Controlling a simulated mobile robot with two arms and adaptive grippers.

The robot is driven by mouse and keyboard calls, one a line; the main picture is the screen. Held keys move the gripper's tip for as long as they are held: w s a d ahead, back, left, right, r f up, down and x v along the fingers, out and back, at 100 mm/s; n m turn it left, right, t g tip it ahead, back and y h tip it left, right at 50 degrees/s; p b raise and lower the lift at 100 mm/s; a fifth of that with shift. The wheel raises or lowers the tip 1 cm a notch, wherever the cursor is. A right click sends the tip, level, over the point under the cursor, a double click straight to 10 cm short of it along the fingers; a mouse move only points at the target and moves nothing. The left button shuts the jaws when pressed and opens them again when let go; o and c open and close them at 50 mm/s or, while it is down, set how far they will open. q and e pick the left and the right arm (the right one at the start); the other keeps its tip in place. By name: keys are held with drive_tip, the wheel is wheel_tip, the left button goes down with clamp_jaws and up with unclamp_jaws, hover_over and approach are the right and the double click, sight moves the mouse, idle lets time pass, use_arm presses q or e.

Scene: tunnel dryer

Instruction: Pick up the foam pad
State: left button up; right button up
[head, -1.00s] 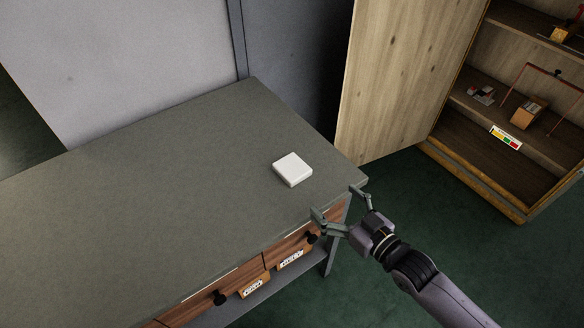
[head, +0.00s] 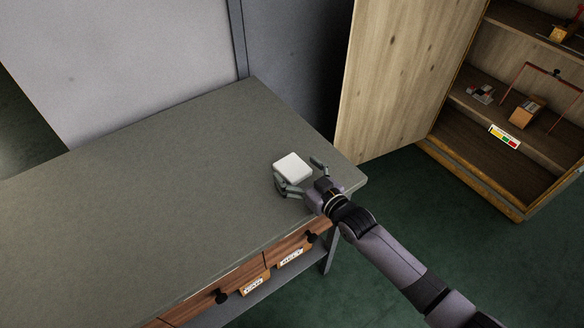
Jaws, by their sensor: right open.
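The foam pad (head: 292,165) is a small white square block. It lies flat on the grey tabletop (head: 170,190), near the table's right end. My right gripper (head: 301,172) comes in from the lower right and is open. One finger is at the pad's near left edge and covers a little of it; the other is just off its right side. I cannot tell whether either finger touches the pad. My left gripper does not show.
Wooden drawers with dark knobs (head: 221,297) sit under the table's front edge. An open wooden cabinet (head: 470,185) with shelved items stands at the right, its door (head: 385,80) close behind the table's right corner. The tabletop left of the pad is clear.

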drive_tip(key=c, duration=0.9)
drive_tip(key=shift+r, duration=0.15)
